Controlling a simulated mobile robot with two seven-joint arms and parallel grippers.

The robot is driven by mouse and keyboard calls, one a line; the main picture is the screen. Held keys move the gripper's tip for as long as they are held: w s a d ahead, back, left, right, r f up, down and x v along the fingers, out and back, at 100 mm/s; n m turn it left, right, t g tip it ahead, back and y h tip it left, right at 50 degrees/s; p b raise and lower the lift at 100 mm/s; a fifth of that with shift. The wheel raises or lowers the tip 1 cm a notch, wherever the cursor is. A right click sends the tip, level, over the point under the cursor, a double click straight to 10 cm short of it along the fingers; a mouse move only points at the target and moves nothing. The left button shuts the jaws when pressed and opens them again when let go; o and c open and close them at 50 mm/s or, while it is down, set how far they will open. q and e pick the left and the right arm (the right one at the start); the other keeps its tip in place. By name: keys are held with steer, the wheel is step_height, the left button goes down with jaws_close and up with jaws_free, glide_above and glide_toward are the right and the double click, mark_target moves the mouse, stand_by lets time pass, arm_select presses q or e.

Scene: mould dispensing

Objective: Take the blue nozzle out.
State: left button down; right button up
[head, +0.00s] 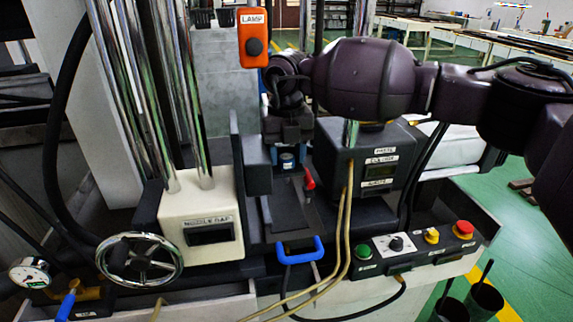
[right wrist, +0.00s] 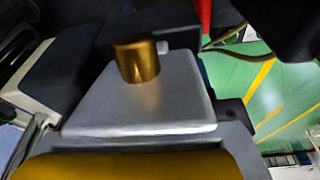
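The small blue nozzle (head: 287,161) with a pale band shows in the head view, in the dark machine just below my right gripper (head: 288,153). My right gripper points down, with its two fingers apart, one on each side of the blue nozzle. A gap seems to show beside the nozzle, so the fingers look open; contact is hard to judge. In the right wrist view a brass cylinder (right wrist: 137,58) stands on a grey metal plate (right wrist: 140,105); the blue nozzle cannot be made out there. My left gripper is not in view.
An orange lamp box (head: 253,38) hangs behind my right wrist. A red lever (head: 309,179) is close right of the nozzle. A blue handle (head: 300,248), hoses (head: 344,215) and a button panel (head: 415,247) are in front. A handwheel (head: 139,259) stands left.

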steer(key=c, duration=0.6)
